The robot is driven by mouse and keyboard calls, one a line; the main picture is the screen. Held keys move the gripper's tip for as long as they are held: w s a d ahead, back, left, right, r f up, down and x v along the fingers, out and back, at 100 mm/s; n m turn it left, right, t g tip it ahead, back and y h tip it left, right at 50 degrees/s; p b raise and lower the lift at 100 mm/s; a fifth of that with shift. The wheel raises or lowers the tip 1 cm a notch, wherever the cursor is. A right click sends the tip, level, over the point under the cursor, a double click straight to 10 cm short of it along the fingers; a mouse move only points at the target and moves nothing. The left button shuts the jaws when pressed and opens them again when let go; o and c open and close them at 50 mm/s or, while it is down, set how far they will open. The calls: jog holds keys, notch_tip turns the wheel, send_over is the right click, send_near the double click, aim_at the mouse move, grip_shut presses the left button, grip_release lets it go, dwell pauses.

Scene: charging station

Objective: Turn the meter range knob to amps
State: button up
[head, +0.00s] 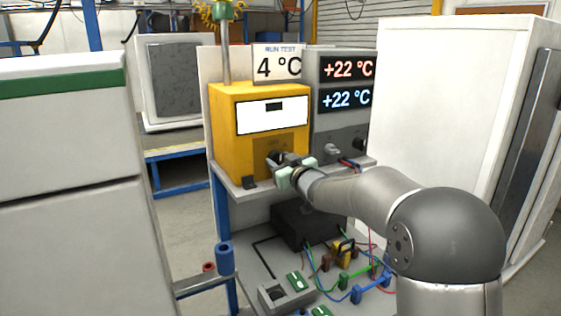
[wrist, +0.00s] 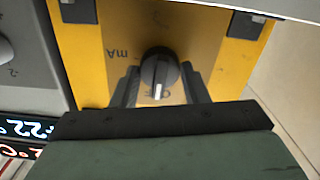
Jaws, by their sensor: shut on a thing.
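The yellow meter (head: 226,135) stands on a grey shelf, with a white display and a dark range knob (head: 275,156) low on its front. In the wrist view the meter face (wrist: 205,35) appears upside down. There the round black knob (wrist: 159,68) has a white pointer line aimed toward the bottom of the picture. An "mA" mark lies left of the knob; a mark by the pointer is too unclear to read. My gripper (head: 283,165) is at the knob. In the wrist view my gripper (wrist: 160,86) has its fingers on either side of the knob, shut on it.
A grey panel (head: 325,128) with two temperature displays and its own knobs stands right of the meter. A "4 °C" sign (head: 278,64) is above the meter. Below, the bench holds a black box (head: 300,226) and several coloured cables and plugs. White cabinets flank both sides.

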jog(key=m+p, duration=0.2)
jog(key=m, duration=0.3)
jog(key=shift+d+r+p, duration=0.1)
jog(key=shift+p, duration=0.2)
jog(key=shift+m+p, duration=0.7)
jog(key=shift+m, duration=1.4)
jog(key=o, duration=1)
jog(key=b+v, duration=0.2)
jog(key=v, duration=1.5)
jog(key=shift+s+d+b, duration=0.1)
jog(key=shift+s+b, duration=0.05)
jog(key=shift+b, duration=0.2)
